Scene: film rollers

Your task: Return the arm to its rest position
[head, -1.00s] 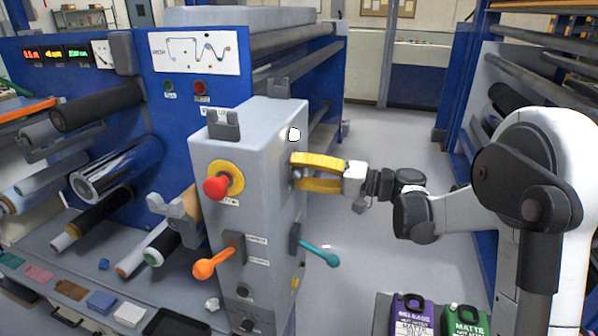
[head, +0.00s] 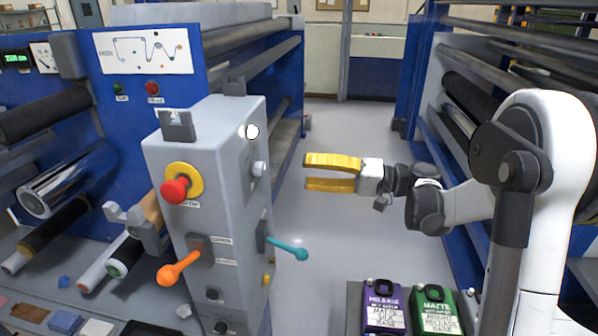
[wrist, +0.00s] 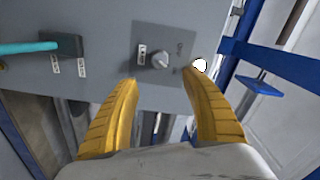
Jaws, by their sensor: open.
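My gripper (head: 306,172) has yellow fingers, spread apart with nothing between them. In the head view it hangs in the air to the right of the grey control pedestal (head: 205,150), apart from it. A grey knob (head: 260,168) sits on the pedestal's right side, to the left of the fingertips. In the wrist view the fingers (wrist: 165,82) point at the pedestal's panel, and the knob (wrist: 161,61) shows beyond and between the fingertips. The teal lever (head: 288,248) on the same side also shows at the left of the wrist view (wrist: 28,48).
The pedestal carries a red button (head: 174,190) and an orange lever (head: 178,268). A purple container (head: 384,308) and a green container (head: 436,311) stand at the bottom, below my arm. A blue machine frame rises at the right. The aisle floor (head: 345,130) behind my gripper is clear.

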